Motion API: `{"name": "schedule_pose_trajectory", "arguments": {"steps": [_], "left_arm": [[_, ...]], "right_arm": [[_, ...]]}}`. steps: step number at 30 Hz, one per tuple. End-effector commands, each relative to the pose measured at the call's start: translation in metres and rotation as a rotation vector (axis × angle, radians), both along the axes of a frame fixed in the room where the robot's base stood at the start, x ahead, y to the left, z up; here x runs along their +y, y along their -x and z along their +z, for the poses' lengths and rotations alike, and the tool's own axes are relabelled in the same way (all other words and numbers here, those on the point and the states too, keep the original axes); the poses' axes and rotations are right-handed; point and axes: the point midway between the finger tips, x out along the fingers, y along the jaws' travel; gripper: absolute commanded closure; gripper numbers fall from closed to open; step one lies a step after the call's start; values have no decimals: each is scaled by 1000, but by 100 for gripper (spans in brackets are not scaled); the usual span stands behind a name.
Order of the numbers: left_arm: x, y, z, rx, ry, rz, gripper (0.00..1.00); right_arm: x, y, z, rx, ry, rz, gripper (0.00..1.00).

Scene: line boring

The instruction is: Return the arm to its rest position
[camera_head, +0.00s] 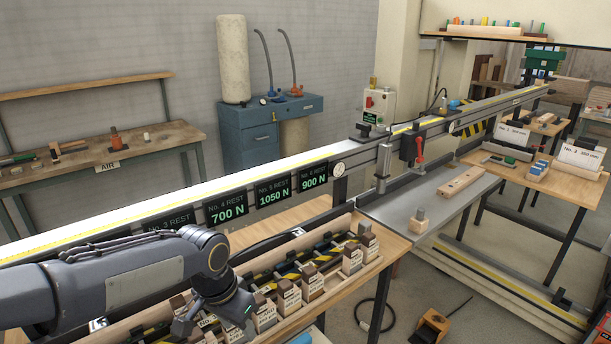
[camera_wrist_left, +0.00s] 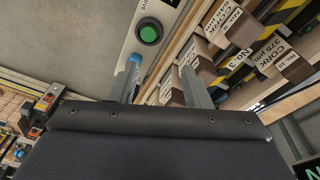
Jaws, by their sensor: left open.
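My left arm (camera_head: 130,280) comes in from the left in the head view, low in front of the long rail. My left gripper (camera_head: 212,318) points down over the near end of a rack of labelled blocks (camera_head: 288,297). In the left wrist view the two fingers of the gripper (camera_wrist_left: 164,86) stand apart with nothing seen held between them. Brown-topped blocks with labels such as CORK (camera_wrist_left: 233,24) lie beyond the fingers. My right gripper is not in view.
The long rail (camera_head: 250,180) carries lit displays (camera_head: 227,208) showing 700 N, 1050 N and 900 N. A green button (camera_wrist_left: 149,32) on a light panel shows beyond the fingers. A grey bench top (camera_head: 415,200) lies at the right. A blue cabinet (camera_head: 248,138) stands behind.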

Motion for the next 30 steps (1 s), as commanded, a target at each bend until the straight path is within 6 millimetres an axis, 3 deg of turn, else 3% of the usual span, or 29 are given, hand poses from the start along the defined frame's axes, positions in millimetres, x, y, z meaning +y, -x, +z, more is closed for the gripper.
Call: {"name": "schedule_pose_trajectory", "arguments": {"steps": [1,6,12,15,21,30], "left_arm": [[19,19,9,-23,27,64,56],[59,86,22,-82,137,266,56],[78,158,12,-154,279,486,56],[77,181,3,-183,337,563,56],[74,200,-7,-211,397,634,56],[74,201,-7,-211,400,637,56]], "right_arm": [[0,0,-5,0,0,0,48],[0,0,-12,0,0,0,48],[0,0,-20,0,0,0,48],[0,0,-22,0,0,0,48],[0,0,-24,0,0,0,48],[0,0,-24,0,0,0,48]]}}
